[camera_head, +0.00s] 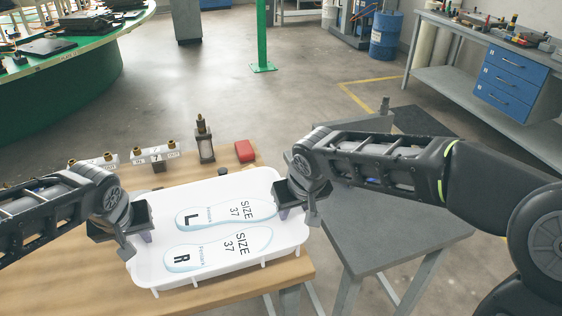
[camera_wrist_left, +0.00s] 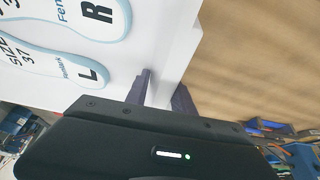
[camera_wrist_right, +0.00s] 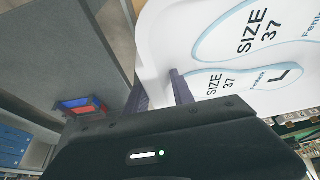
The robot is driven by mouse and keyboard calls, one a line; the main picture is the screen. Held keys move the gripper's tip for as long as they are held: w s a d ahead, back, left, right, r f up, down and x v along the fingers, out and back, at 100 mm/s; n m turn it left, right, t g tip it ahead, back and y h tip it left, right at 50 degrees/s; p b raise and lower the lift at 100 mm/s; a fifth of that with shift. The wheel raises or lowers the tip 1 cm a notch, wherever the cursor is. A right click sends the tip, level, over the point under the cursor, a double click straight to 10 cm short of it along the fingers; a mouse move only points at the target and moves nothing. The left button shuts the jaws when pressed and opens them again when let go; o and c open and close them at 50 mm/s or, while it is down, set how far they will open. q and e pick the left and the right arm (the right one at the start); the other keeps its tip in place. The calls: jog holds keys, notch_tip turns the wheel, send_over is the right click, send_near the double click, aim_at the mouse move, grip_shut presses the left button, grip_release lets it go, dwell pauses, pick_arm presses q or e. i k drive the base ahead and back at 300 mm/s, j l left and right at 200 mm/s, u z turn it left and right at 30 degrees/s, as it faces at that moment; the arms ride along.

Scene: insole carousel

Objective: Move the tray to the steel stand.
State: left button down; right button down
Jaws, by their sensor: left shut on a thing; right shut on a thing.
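The white tray (camera_head: 221,262) has insole-shaped places marked L and R, SIZE 37. It is over the front of the wooden table, its right end near the table's edge. My left gripper (camera_head: 138,228) is shut on the tray's left wall; the fingers grip the wall in the left wrist view (camera_wrist_left: 160,92). My right gripper (camera_head: 292,198) is shut on the tray's right wall, also seen in the right wrist view (camera_wrist_right: 160,92). The grey steel stand (camera_head: 390,229) is just right of the wooden table, its top bare. I cannot tell whether the tray touches the table.
On the wooden table (camera_head: 65,262), a dark bottle (camera_head: 204,140), a red block (camera_head: 244,151) and white holders with brass-topped items (camera_head: 152,157) stand behind the tray. A green round carousel (camera_head: 85,65) is at the back left. A workbench with blue drawers (camera_head: 508,80) is at the back right.

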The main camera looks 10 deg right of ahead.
aim_at(395, 216)
jog(key=l, duration=0.8)
jog(key=i+l, duration=0.1)
jog(key=l, duration=1.55)
jog(key=i+z, duration=0.05)
